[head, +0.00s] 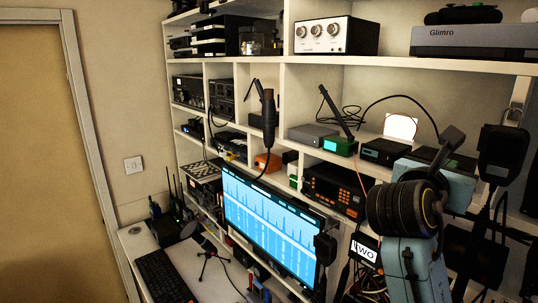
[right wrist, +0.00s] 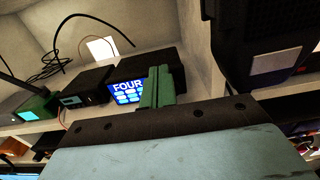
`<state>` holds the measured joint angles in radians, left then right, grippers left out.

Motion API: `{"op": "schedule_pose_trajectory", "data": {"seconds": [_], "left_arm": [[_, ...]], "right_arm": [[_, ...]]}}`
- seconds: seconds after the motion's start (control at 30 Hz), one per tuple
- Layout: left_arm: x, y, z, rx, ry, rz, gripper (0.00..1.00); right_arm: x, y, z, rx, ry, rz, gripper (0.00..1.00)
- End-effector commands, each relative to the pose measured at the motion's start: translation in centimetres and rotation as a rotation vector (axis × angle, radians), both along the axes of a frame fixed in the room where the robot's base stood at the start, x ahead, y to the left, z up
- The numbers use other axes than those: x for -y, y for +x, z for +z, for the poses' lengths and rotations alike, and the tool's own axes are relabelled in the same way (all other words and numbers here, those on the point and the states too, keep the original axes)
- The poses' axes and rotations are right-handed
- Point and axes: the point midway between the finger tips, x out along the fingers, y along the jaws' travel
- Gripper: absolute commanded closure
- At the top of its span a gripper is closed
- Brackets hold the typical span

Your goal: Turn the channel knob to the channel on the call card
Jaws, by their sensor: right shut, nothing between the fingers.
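The call card (head: 365,251) is a white card reading "TWO", low at the right of the monitor in the head view. In the right wrist view a black radio (right wrist: 166,62) has a blue display (right wrist: 126,91) reading "FOUR". My right gripper (right wrist: 160,84) is shut and empty, its green fingers in front of the radio face just right of the display. The channel knob cannot be made out; the fingers cover that part of the face. In the head view my right gripper (head: 408,168) is in front of the right shelf. My left gripper is not in view.
A hand microphone (head: 500,155) hangs at the right, close to my right gripper, and shows large in the wrist view (right wrist: 255,45). A smaller black box (head: 385,151) stands left of the radio. A monitor (head: 270,222) stands lower left.

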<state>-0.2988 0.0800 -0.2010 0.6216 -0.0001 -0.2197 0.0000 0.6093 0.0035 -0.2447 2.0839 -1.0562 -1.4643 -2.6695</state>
Motion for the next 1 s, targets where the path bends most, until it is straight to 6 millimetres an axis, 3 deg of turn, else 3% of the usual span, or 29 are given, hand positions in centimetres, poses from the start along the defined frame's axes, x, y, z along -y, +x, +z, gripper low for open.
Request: {"op": "schedule_pose_trajectory", "data": {"seconds": [1.0], "left_arm": [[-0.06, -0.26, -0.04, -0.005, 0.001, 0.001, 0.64]], "right_arm": [[0.53, -0.60, -0.62, -0.007, 0.002, -0.002, 1.00]]}}
